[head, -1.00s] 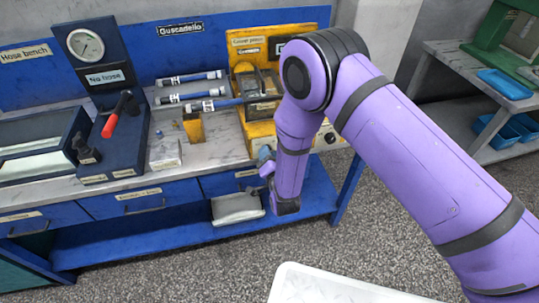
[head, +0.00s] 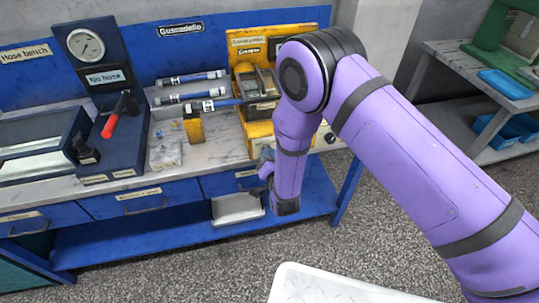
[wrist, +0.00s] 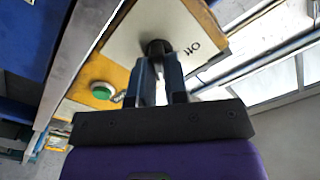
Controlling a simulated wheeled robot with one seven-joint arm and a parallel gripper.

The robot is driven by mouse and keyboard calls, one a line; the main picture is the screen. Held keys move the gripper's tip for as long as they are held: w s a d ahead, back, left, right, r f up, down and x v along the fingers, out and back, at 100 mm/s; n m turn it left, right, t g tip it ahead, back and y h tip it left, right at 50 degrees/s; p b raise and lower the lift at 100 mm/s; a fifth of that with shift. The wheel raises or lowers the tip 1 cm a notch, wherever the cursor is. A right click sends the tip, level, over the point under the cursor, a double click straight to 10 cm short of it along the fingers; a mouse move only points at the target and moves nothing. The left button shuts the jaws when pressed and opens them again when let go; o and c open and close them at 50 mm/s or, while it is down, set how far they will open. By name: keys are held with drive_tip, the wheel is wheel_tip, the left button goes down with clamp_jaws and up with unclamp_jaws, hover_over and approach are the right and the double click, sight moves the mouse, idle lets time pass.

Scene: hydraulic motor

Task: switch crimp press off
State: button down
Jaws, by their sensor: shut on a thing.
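The yellow crimp press (head: 259,130) stands at the right end of the blue bench, partly hidden behind my arm. My gripper (wrist: 161,62) is shut on the black knob, with one finger on each side. A green round button (wrist: 101,90) sits on the yellow front beside the plate. In the head view, the knob in my grip is hidden, and only part of my gripper (head: 266,158) shows beside the press's front.
Hoses (head: 205,105) lie on the bench left of the press. A gauge stand (head: 110,80) with a red-handled lever (head: 110,124) stands further left. A grey tray (head: 237,208) is on the lower shelf. A green machine (head: 510,40) stands at far right.

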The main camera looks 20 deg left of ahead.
drive_tip(key=shift+s+a+f+n, duration=0.1)
drive_tip(key=shift+n, duration=3.8)
drive_tip(key=shift+s+a+n, duration=0.1)
drive_tip(key=shift+n, duration=4.1)
drive_tip(key=c, duration=1.1)
unclamp_jaws()
drive_tip(key=shift+c, duration=0.2)
drive_tip(key=v, duration=1)
drive_tip(key=shift+s+d, duration=0.25)
drive_tip(key=shift+d, duration=0.05)
